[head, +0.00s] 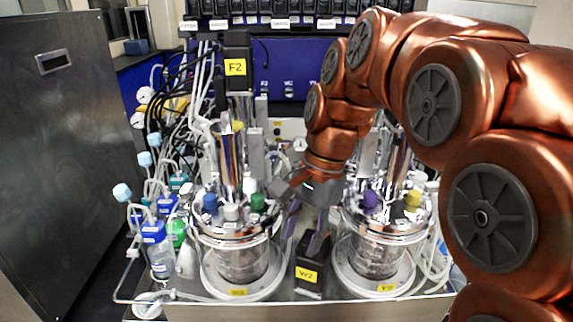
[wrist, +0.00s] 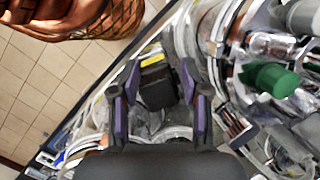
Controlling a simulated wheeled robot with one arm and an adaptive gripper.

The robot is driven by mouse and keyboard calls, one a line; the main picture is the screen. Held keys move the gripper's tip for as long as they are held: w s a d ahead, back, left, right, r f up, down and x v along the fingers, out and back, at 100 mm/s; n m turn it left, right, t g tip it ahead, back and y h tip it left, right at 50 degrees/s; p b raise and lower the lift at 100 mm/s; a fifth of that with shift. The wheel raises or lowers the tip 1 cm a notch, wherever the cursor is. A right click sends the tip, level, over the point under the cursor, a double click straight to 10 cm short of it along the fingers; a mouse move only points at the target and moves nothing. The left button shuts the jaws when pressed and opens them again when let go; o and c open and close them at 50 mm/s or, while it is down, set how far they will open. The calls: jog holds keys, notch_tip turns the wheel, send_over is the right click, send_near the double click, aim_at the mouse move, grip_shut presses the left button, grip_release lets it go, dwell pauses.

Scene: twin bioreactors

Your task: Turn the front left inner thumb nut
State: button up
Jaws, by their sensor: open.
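Two glass and steel bioreactors stand side by side in the head view, the left one (head: 240,262) and the right one (head: 375,255). The left one's lid carries a blue, a white and a green cap (head: 257,203). The green cap shows at the right of the wrist view (wrist: 272,78). I cannot pick out the front left inner thumb nut; it is too small or hidden. My gripper (head: 306,228) hangs between the two vessels, pointing down. In the wrist view its dark and purple fingers (wrist: 160,80) are apart, with nothing held between them.
A black box with a yellow label (head: 308,272) stands between the vessels, and appears below my fingers in the wrist view (wrist: 157,86). Small bottles (head: 157,248) and tubes crowd the left. A dark metal cabinet (head: 65,150) stands far left. The bench front edge is close.

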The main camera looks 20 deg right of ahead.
jog(key=w+d+r+m+t+y+p, duration=0.15)
jog(key=w+d+r+m, duration=0.25)
jog(key=w+r+m, duration=0.55)
jog(key=shift+n, duration=0.85)
jog(key=shift+a+p+x, duration=0.25)
jog(key=shift+p+x, duration=0.15)
jog(key=shift+x, duration=1.05)
jog(key=shift+a+p+x, duration=0.25)
jog(key=shift+p+x, duration=0.15)
jog(key=shift+x, duration=1.1)
jog(key=shift+r, duration=0.15)
grip_shut()
